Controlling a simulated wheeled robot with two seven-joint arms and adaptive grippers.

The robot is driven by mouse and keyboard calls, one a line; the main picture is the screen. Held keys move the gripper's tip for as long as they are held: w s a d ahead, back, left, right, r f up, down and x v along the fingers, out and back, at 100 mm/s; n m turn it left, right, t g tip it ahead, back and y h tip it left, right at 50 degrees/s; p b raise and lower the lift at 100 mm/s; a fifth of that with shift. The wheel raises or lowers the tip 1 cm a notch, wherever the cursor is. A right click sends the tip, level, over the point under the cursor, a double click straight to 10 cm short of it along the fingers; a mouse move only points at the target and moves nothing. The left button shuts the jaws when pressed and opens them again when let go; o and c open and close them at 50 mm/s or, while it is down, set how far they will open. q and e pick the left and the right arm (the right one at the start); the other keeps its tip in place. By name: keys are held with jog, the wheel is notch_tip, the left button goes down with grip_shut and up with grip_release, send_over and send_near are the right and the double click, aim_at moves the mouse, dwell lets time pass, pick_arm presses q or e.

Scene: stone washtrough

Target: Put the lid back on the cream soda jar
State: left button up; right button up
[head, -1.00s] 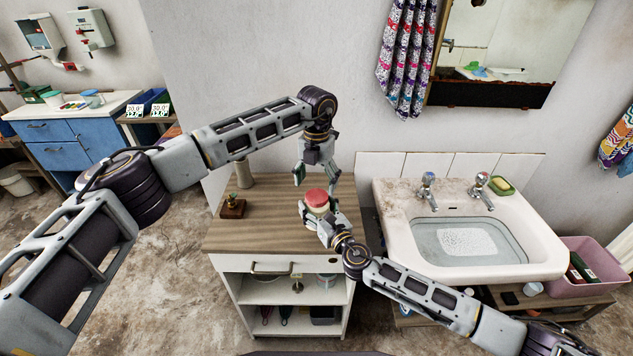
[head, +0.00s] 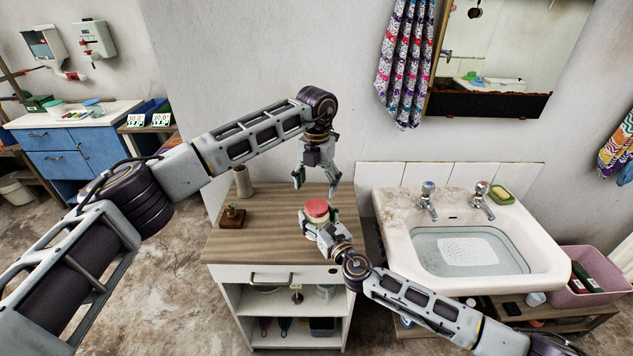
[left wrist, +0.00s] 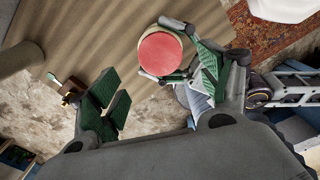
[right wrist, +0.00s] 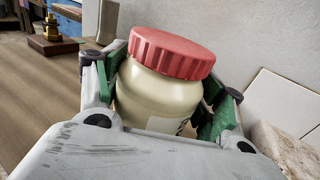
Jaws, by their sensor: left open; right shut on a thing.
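The cream soda jar (right wrist: 158,98) is a pale cream jar with a label partly in view. It stands upright on the wooden cabinet top. The red ribbed lid (right wrist: 172,52) sits on its mouth; it also shows in the head view (head: 316,207) and from above in the left wrist view (left wrist: 160,53). I cannot tell whether it is screwed tight. My right gripper (head: 318,222) is shut around the jar's body, below the lid. My left gripper (head: 316,184) is open and empty above the lid, apart from it.
The wooden cabinet top (head: 265,245) is mostly clear at left. A small brass-coloured thing on a wooden block (head: 232,217) and a beige cylinder (head: 243,182) stand there. A white sink (head: 395,225) is at the right, with the wall behind.

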aim_at(316, 205)
pick_arm(q)
jog(key=shift+f, duration=3.6)
jog(key=c, duration=1)
jog(key=o, duration=1.1)
jog(key=shift+o, duration=0.2)
jog(key=shift+r, duration=0.15)
notch_tip(316, 205, up, 12)
